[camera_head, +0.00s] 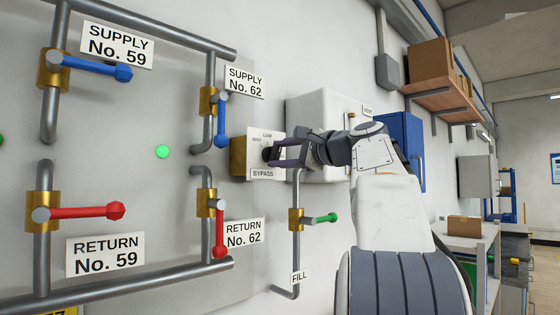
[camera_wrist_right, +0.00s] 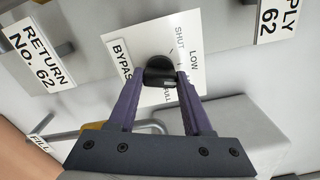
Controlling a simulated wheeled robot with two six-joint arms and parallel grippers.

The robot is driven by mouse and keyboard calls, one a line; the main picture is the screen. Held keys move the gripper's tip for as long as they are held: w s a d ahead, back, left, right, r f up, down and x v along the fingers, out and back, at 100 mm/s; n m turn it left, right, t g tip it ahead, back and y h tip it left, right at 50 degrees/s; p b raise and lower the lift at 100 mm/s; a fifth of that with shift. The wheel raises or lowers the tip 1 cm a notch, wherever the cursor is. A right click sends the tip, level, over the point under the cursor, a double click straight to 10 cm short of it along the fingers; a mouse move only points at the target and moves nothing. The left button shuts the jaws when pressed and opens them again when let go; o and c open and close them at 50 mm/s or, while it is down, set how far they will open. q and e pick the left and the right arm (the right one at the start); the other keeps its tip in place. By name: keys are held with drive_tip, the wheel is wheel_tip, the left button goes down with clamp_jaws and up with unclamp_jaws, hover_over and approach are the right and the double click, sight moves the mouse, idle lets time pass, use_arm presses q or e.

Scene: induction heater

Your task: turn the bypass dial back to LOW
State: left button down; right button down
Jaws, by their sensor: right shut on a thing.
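The bypass dial has a white plate (camera_head: 262,137) marked BYPASS on a brass-coloured box to the right of the SUPPLY No. 62 and RETURN No. 62 pipes. Its black knob (camera_wrist_right: 153,68) stands out from the plate in the right wrist view. LOW and SHUT are readable there; a further mark is partly covered by a finger. My right gripper (camera_head: 276,154) reaches the dial from the right and is shut on the knob; its two fingers (camera_wrist_right: 164,80) lie on either side of it. I cannot tell which mark the knob points to. My left gripper is not in view.
Blue (camera_head: 95,68) and red (camera_head: 88,212) lever valves stand to the left. A green-handled FILL valve (camera_head: 320,218) sits below the dial. A white wall cabinet (camera_head: 310,108) is close behind my right gripper. A shelf with boxes (camera_head: 430,60) is farther right.

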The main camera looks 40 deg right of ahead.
drive_tip(key=shift+f+n+b, duration=0.1)
drive_tip(key=shift+n+b, duration=0.4)
drive_tip(key=shift+n, duration=1.5)
drive_tip(key=shift+c, duration=1.6)
unclamp_jaws()
drive_tip(key=s+b, duration=0.3)
drive_tip(key=s, duration=0.7)
drive_tip(key=shift+s+d, duration=0.25)
drive_tip(key=shift+d, duration=0.1)
drive_tip(key=shift+w, duration=0.1)
